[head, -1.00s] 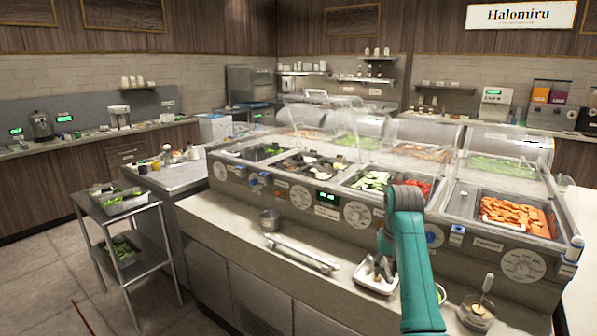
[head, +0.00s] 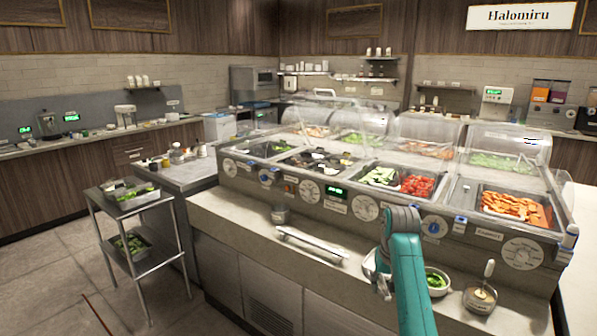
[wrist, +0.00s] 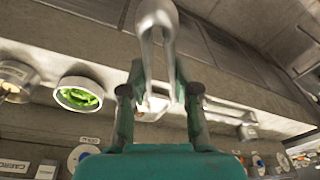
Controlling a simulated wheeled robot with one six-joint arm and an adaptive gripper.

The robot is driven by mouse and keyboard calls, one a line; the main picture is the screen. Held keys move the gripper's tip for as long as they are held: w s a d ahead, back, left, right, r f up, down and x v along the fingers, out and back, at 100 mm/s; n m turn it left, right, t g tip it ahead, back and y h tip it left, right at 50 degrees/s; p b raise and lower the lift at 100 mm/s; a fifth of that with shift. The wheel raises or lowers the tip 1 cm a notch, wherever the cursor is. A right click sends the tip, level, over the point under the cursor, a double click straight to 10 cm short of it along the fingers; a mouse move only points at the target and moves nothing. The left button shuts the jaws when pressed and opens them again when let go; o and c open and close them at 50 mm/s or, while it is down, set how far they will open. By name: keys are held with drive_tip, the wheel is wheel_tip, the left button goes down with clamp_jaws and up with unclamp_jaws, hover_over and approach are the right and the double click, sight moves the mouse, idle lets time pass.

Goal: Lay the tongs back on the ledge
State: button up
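The metal tongs (wrist: 155,22) show in the wrist view, with a rounded end at the top and two arms running down between my fingers. My gripper (wrist: 158,85) has a finger on each side of the tongs and appears closed on them. In the head view, a small silver part of the tongs (head: 383,286) shows beside my teal arm; the rest is hidden.
Bare ledge lies left of the cup and before the bar.

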drive_tip(key=s+a+f+n, duration=0.1)
drive_tip(key=s+a+f, duration=0.1)
drive_tip(key=s+f, duration=1)
drive_tip(key=s+a+f, duration=0.2)
drive_tip(key=s+f, duration=1.1)
drive_tip(key=f, duration=0.6)
drive_tip(key=shift+a+n, duration=0.2)
drive_tip(key=shift+n, duration=0.2)
